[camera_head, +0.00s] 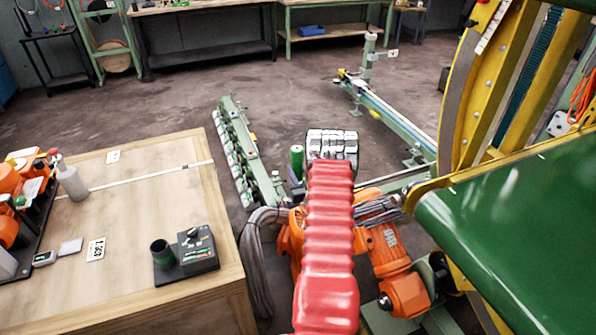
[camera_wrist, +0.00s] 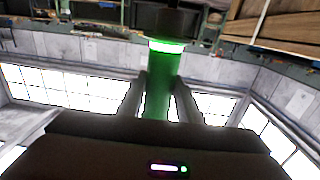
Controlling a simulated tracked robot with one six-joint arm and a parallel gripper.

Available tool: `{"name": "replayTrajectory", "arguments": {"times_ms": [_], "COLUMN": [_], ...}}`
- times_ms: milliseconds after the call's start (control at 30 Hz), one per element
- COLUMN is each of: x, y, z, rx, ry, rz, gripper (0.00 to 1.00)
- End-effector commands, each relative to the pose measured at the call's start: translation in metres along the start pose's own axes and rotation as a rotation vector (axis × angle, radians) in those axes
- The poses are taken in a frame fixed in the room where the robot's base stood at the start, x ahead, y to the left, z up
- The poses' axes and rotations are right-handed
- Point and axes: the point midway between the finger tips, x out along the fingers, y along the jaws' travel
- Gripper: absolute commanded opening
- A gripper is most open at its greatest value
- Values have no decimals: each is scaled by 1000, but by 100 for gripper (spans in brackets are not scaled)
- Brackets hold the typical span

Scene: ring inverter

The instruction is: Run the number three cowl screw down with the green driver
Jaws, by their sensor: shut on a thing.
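The green driver (camera_wrist: 158,92) stands between the two fingers of my gripper (camera_wrist: 161,84) in the wrist view, which are shut on it. It has a lit pale ring and a dark end at the top of that picture. In the head view a green cylinder (camera_head: 297,159), seemingly the driver, shows left of my arm's white and black end; the fingers are hidden there. A large glossy green panel (camera_head: 525,225), possibly the cowl, fills the right side beside a yellow ring frame (camera_head: 470,100). I cannot make out a number three screw in either view.
A wooden bench (camera_head: 135,210) at left carries a dark cup and control box (camera_head: 188,256), a bottle (camera_head: 71,180) and orange equipment (camera_head: 12,195). A green rail with several pale blocks (camera_head: 236,150) stands beside the bench. Open floor (camera_head: 190,95) lies beyond.

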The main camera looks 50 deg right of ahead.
Motion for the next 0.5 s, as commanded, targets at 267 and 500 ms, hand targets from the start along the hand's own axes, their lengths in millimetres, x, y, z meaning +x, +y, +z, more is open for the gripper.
{"name": "replayTrajectory", "arguments": {"times_ms": [267,500], "x": [1,1], "y": [1,1], "z": [14,29], "rx": [-1,-1], "ry": [4,4], "rz": [1,2], "gripper": [3,3]}}
